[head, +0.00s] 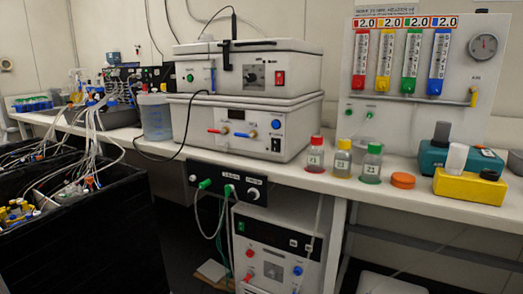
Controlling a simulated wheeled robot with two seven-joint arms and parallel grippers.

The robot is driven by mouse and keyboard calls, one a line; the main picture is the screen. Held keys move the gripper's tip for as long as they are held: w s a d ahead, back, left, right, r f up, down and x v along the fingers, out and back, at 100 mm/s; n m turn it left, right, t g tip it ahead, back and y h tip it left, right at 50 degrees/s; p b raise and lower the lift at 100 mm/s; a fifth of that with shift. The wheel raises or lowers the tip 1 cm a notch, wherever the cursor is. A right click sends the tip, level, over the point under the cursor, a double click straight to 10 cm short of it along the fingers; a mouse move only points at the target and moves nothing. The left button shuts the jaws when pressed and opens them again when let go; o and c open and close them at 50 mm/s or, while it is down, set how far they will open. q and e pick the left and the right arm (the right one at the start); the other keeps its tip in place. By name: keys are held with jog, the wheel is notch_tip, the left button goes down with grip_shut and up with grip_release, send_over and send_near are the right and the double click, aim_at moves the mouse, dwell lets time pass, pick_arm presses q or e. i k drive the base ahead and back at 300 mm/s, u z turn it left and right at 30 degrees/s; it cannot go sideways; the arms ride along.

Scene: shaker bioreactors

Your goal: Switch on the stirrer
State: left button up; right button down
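No unit is legibly marked as the stirrer, so I cannot tell which one it is. On the bench, a white upper unit (305,66) has a knob on a dark plate (255,76) and a red switch (281,78). It sits on a larger white unit (180,122) with a dark display (236,114), red and blue handles, and a blue button (276,124). A black panel (207,179) under the bench edge has green plugs and a pale knob (252,194); its lettering is too small to read. Switch positions are unclear. Neither gripper is in view.
Capped bottles (342,160) and an orange lid (403,180) stand near the bench's front edge. Yellow and teal devices (468,188) are at right, below a gas flowmeter panel (388,25). A tubed black container (90,245) fills the left foreground. A cabinet (275,250) stands below.

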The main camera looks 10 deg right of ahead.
aim_at(276, 146)
jog(key=u, duration=0.25)
jog(key=i, duration=1.05)
jog(key=z, duration=0.2)
